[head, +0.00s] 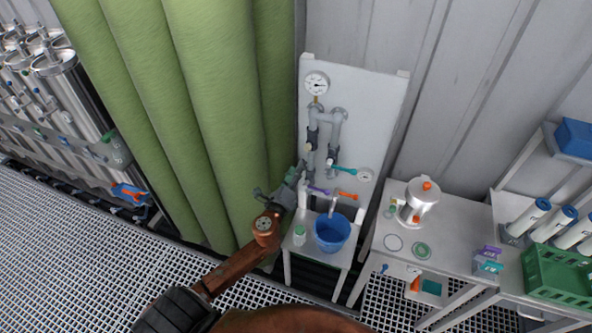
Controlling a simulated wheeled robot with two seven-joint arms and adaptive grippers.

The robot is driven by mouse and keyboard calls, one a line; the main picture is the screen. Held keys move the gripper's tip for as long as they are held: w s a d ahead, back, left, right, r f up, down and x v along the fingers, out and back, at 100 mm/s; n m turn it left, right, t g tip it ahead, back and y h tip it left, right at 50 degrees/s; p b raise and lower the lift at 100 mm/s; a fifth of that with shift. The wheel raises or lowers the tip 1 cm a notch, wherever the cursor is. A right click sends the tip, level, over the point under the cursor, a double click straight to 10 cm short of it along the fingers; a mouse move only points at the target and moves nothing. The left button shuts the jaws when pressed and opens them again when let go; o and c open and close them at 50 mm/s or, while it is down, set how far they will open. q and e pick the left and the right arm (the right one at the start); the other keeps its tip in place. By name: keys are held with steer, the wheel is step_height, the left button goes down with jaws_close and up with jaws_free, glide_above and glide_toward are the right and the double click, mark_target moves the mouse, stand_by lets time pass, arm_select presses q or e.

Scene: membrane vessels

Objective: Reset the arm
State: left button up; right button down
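My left arm comes in from the bottom edge, and its brown forearm runs up to the dark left gripper (293,178). The gripper is in front of the green columns, beside the left edge of the white panel (365,110). Its fingers are small and dark, so I cannot tell whether they are open or shut, or whether they touch the panel's fittings. My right gripper is not in view.
A small table (322,250) below the panel holds a blue bucket (332,233) and a small jar (299,236). A side table holds a metal vessel (419,200). A green crate (560,275) is at right. Grating (70,260) is clear at lower left.

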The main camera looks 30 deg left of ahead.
arm_select(q)
steer(key=shift+f, duration=0.1)
steer(key=s+a+f+n+g+b, duration=0.2)
steer(key=f+n+g, duration=0.1)
steer(key=f, duration=1.1)
steer(key=s+a+f+n+g+b, duration=0.1)
steer(key=s+a+f+n+g, duration=0.1)
steer(key=f, duration=1.2)
steer(key=s+f+n+g+h+b, duration=0.1)
steer(key=s+f+n, duration=0.1)
steer(key=s+f, duration=0.35)
steer(key=s+f+n+g+b, duration=0.1)
steer(key=s+f+g, duration=0.1)
steer(key=f, duration=0.7)
steer(key=s+f+n+g+h, duration=0.1)
steer(key=s+f+n, duration=0.1)
steer(key=s+f, duration=0.35)
steer(key=s+d+f+n+g+b, duration=0.1)
steer(key=s+d+f+n+g, duration=0.1)
steer(key=s+f, duration=0.8)
steer(key=s+d+f+n+g+h+b, duration=0.1)
steer(key=s+d+f+n, duration=0.4)
steer(key=s+f, duration=0.5)
steer(key=s+d+f+n+g+h+b, duration=0.1)
steer(key=s+d+f+n+g+b, duration=0.2)
steer(key=s+f, duration=0.7)
steer(key=s+d+n+g, duration=0.1)
steer(key=s, duration=0.8)
steer(key=shift+s+d+f, duration=0.15)
steer(key=shift+f, duration=0.05)
